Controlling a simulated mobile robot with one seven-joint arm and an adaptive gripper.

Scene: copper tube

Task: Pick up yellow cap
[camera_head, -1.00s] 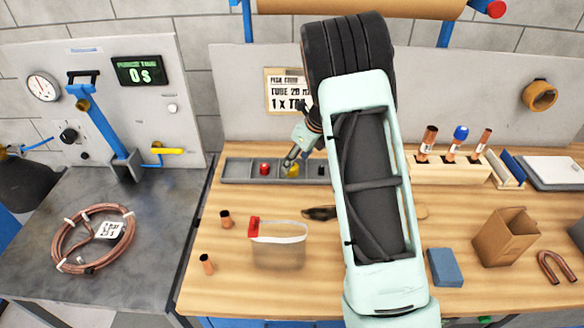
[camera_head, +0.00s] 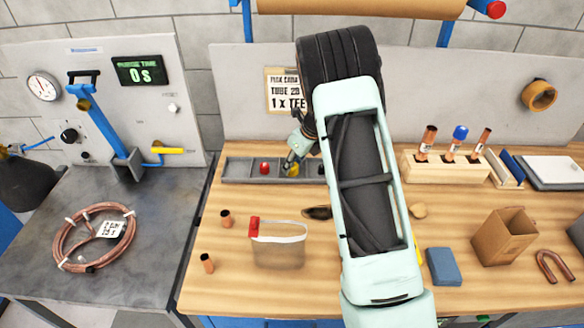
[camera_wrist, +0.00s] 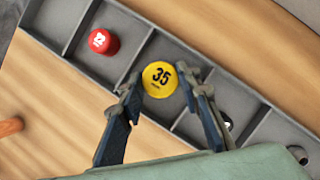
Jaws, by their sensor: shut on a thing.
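The yellow cap (camera_wrist: 160,78), marked 35, sits between the two fingertips of my gripper (camera_wrist: 160,88) in the wrist view. The fingers are shut on it from both sides. It is at a compartment of the grey divided tray (camera_wrist: 88,62); I cannot tell whether it is clear of the tray floor. In the head view the yellow cap (camera_head: 293,169) shows just below my gripper (camera_head: 290,162), partly hidden by it. The tray (camera_head: 238,169) lies at the back of the wooden bench.
A red cap (camera_wrist: 103,40) marked 12 sits in a compartment to the left. A dark fitting (camera_wrist: 226,122) lies to the right, partly hidden by a finger. On the bench stand a clear bag with a red clip (camera_head: 278,250), a wooden tube rack (camera_head: 447,170) and a cardboard box (camera_head: 504,236).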

